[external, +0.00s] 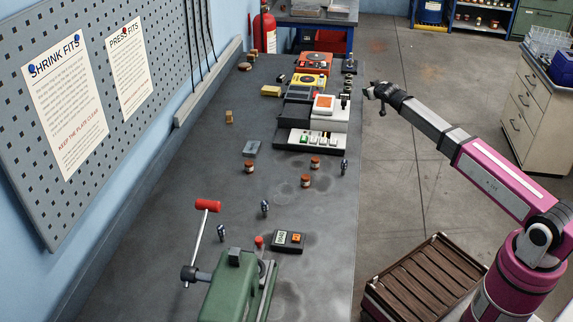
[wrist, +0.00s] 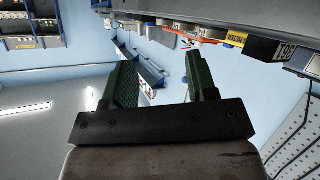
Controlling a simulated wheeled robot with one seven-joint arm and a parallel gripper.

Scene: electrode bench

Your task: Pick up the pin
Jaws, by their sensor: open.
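I cannot tell for sure which thing is the pin. Small shiny dark-and-silver upright pieces stand on the grey bench: one (external: 265,208) near the middle, one (external: 221,232) by the vise, and one (external: 343,166) near the right edge. Round-headed push pins, such as a blue one (external: 31,69), hold the posters on the pegboard. My gripper (external: 371,90) is off the bench's right edge, beside the instruments. In the wrist view its green-padded fingers (wrist: 158,68) are apart with nothing between them. None of the small shiny pieces can be made out in the wrist view.
Instruments (external: 312,127) crowd the far right of the bench. A green vise (external: 235,285) with a red-knobbed lever stands in front. A small black meter (external: 288,241) and orange-brown jars (external: 306,181) lie around. A wooden crate (external: 425,285) sits on the floor. The left bench surface is mostly clear.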

